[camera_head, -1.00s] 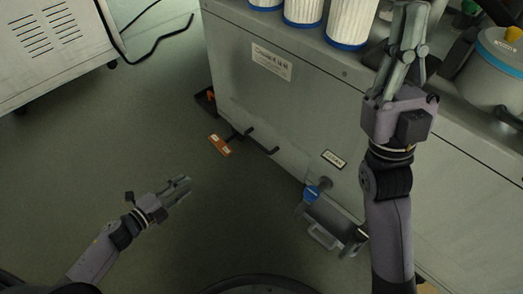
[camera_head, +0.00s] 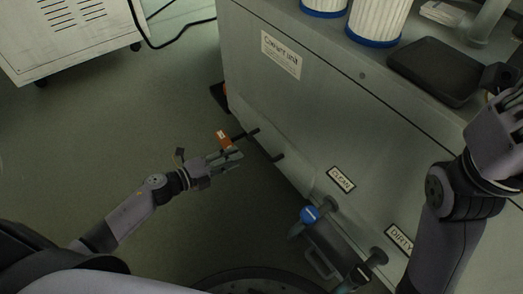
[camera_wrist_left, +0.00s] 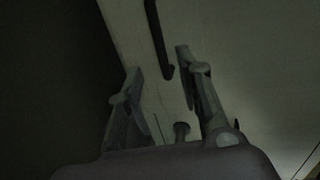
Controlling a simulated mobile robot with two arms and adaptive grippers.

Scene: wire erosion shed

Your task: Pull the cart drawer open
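A black handle (camera_head: 268,148) with bent ends sticks out low on the grey face of the coolant unit (camera_head: 310,115). I cannot tell from these views whether it belongs to the cart drawer. My left gripper (camera_head: 236,159) is open and empty, just left of the handle. In the left wrist view, a black bent bar (camera_wrist_left: 159,42) lies ahead of and between the spread fingers of the left gripper (camera_wrist_left: 160,80), apart from them. My right gripper (camera_head: 512,108) is at the right edge; its fingertips are cut off.
An orange tag (camera_head: 222,139) is beside the left fingers. Blue-handled pipework (camera_head: 309,214) projects low by the CLEAN label (camera_head: 341,179). White filters (camera_head: 378,20) and a black tray (camera_head: 440,68) stand on the unit. A vented cabinet (camera_head: 70,38) is upper left; open floor lies between.

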